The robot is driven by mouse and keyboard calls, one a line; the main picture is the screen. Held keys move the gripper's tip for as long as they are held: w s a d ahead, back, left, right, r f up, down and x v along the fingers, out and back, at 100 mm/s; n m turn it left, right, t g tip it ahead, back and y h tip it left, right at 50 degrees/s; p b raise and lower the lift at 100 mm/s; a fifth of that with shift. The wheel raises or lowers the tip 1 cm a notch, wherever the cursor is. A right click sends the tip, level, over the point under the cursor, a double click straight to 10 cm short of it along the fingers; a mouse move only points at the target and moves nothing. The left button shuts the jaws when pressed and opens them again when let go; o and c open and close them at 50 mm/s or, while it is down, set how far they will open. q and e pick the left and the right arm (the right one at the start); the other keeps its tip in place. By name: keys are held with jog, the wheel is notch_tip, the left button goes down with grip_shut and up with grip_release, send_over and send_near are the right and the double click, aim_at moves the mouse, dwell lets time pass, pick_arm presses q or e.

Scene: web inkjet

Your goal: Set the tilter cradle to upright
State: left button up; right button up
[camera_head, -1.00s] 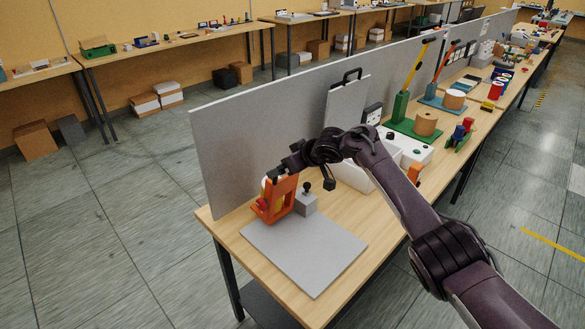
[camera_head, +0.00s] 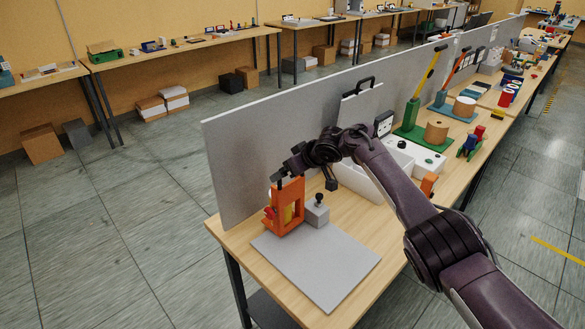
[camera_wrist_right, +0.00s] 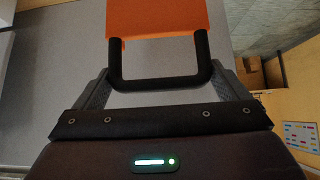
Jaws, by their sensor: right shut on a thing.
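The orange tilter cradle (camera_head: 297,200) stands at the near left end of the bench, by the grey panel. Its frame looks roughly upright, with a yellow part inside and a red part low at its left. My right gripper (camera_head: 277,182) is at the top left of the orange frame, shut on it. In the right wrist view, the orange part (camera_wrist_right: 160,18) lies just beyond my right gripper (camera_wrist_right: 158,48), with a black U-shaped bar around its lower end. The exact contact is hard to make out. My left gripper is in neither view.
A grey block with a black knob (camera_head: 317,212) stands close right of the cradle. A flat grey plate (camera_head: 318,268) lies in front. The grey panel (camera_head: 235,165) rises behind. A white bin (camera_head: 362,182) stands to the right, partly behind my arm.

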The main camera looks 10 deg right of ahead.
jog(key=shift+w+a+r, duration=0.15)
jog(key=shift+w+r, duration=0.05)
jog(key=shift+r, duration=0.3)
jog(key=o, duration=1)
jog(key=shift+f, duration=0.1)
jog(key=shift+o, duration=0.2)
jog(key=shift+f, duration=0.15)
jog(key=b+v, duration=0.1)
jog(key=v, duration=0.6)
